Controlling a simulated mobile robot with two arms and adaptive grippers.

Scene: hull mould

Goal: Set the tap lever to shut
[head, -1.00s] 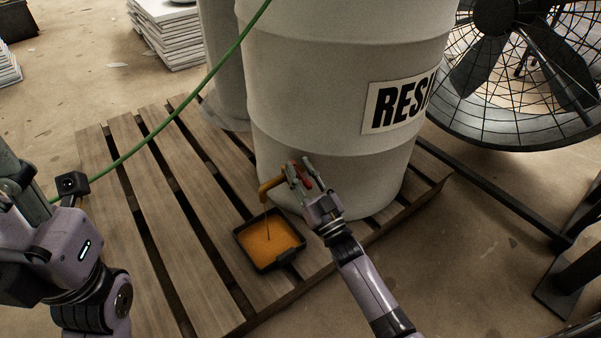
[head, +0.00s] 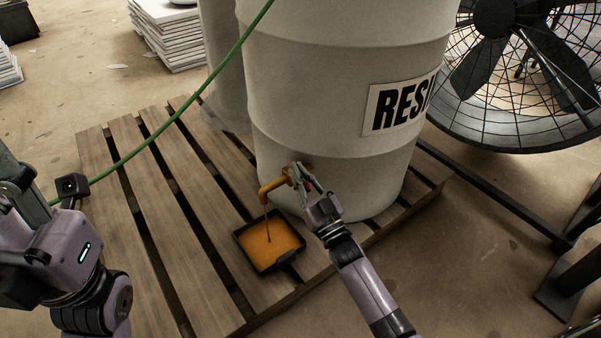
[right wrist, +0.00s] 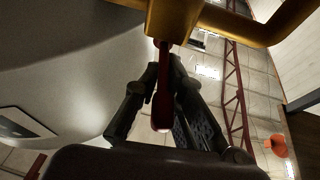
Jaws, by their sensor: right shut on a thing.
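The brass-coloured tap (head: 273,187) sticks out low from the pale drum marked with a partly cut-off "RESI" label. A thin dark thread of resin (head: 267,222) runs from its spout into the black tray (head: 291,256), which holds orange resin. My right gripper (head: 301,176) is at the tap and shut on the red tap lever (right wrist: 163,98). In the right wrist view the lever runs from the tap body (right wrist: 174,18) down between the two dark fingers. In the head view the fingers mostly hide the lever. My left arm is at the left edge; its fingertips do not show.
The drum (head: 330,110) and tray stand on a slatted wooden pallet (head: 150,200). A green hose (head: 160,128) crosses above its left side. A large caged fan (head: 530,80) stands at the right.

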